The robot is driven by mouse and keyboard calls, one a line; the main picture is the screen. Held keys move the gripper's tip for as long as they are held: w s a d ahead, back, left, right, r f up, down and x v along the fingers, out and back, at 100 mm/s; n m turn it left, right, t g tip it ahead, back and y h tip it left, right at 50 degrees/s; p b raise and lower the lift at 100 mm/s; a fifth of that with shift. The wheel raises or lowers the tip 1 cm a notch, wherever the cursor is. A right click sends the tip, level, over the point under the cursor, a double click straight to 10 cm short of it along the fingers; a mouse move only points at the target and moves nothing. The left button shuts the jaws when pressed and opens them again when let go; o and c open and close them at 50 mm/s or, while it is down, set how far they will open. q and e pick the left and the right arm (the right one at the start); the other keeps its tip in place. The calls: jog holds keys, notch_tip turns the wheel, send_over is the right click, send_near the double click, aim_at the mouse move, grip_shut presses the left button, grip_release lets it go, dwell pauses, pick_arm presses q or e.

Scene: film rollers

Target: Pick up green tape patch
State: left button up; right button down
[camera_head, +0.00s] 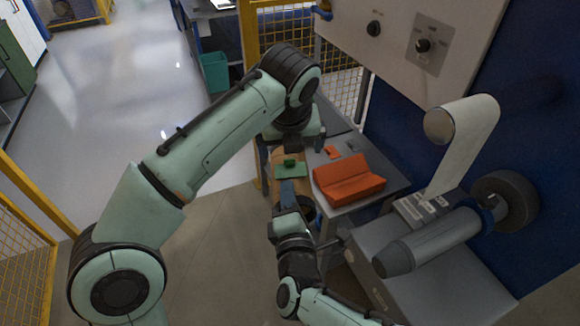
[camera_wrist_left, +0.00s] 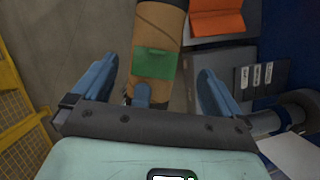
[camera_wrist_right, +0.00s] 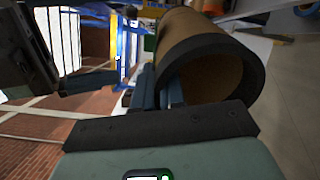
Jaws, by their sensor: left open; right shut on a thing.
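The green tape patch (camera_head: 291,172) lies on the side of a brown cardboard roll (camera_wrist_left: 160,25). In the left wrist view the patch (camera_wrist_left: 154,65) is a flat green rectangle across the roll, between my open left fingers and not touched by them. My left gripper (camera_wrist_left: 155,84) is open, with one blue finger on each side of the roll. My right gripper (camera_wrist_right: 160,90) is shut on the dark-rimmed end of the roll (camera_wrist_right: 205,75), which shows hollow in the right wrist view. In the head view my right gripper (camera_head: 288,193) is below the patch.
An orange block (camera_head: 348,180) sits on the grey table (camera_head: 385,165), right of the roll. A machine with a grey roller (camera_head: 435,240) and a white web (camera_head: 462,145) stands at right. Yellow mesh fencing (camera_head: 25,225) is at the left. The floor at left is clear.

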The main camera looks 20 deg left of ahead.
aim_at(289, 161)
pick_arm(q)
jog(key=x, duration=0.4)
jog(key=shift+s+a+f, duration=0.15)
jog(key=shift+s+f, duration=0.05)
jog(key=shift+w+a+f, duration=0.1)
jog(key=shift+w+f, duration=0.15)
jog(key=shift+f, duration=0.3)
jog(key=c, duration=1)
